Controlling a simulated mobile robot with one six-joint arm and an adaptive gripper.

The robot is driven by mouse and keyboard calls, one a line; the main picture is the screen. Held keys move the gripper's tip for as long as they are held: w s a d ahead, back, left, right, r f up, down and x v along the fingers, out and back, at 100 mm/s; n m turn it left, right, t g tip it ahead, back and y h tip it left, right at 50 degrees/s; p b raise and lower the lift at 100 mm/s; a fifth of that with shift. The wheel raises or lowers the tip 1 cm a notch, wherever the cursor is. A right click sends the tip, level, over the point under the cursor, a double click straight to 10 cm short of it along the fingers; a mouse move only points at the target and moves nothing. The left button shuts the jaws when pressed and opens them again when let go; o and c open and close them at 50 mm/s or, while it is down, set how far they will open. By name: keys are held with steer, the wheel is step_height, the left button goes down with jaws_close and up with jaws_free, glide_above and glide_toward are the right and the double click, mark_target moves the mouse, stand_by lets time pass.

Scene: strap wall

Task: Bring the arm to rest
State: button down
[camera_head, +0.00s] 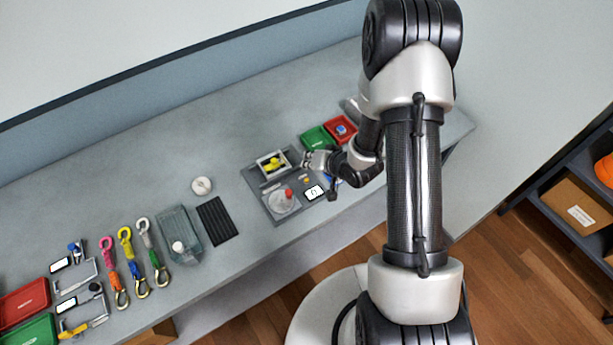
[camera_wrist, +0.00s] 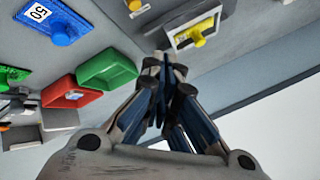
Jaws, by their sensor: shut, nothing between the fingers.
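My arm rises in front of the bench in the head view and bends down to the right part of the bench. My gripper (camera_wrist: 163,72) is shut with its fingertips together and nothing between them. In the head view my gripper (camera_head: 308,160) is small, beside the grey fixture with the yellow knob (camera_head: 271,163) and close to the green tray (camera_head: 317,138). In the wrist view the green tray (camera_wrist: 108,70) lies left of the fingertips and the yellow knob (camera_wrist: 198,40) lies to their right. I cannot tell the exact gap between the fingertips and the bench.
A red tray (camera_head: 341,128) sits beside the green one. A scale-like plate with a red knob (camera_head: 289,193) is near the bench's front edge. Several coloured straps (camera_head: 131,258), a clear bin (camera_head: 178,235) and a black mat (camera_head: 217,222) lie left. A shelf (camera_head: 572,205) stands right.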

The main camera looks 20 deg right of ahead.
stand_by(0.7)
steer(key=s+d+r+n+g+h+b, duration=0.1)
steer(key=s+d+r+h+b, duration=0.1)
steer(key=r, duration=0.7)
steer(key=s+d+r+n+h+b, duration=0.1)
steer(key=s+d+r+h+b, duration=0.15)
steer(key=r, duration=0.65)
steer(key=s+a+r+g, duration=0.1)
steer(key=s+r, duration=0.1)
steer(key=s, duration=0.5)
steer(key=s+a+r+n+g+b, duration=0.1)
steer(key=s+a+r, duration=0.1)
steer(key=s, duration=0.6)
steer(key=s+a+r+n+b, duration=0.1)
steer(key=s+a+r, duration=0.1)
steer(key=s, duration=0.6)
steer(key=shift+s+a+r+g+y, duration=0.25)
steer(key=shift+r+g+y, duration=0.15)
steer(key=shift+r, duration=0.35)
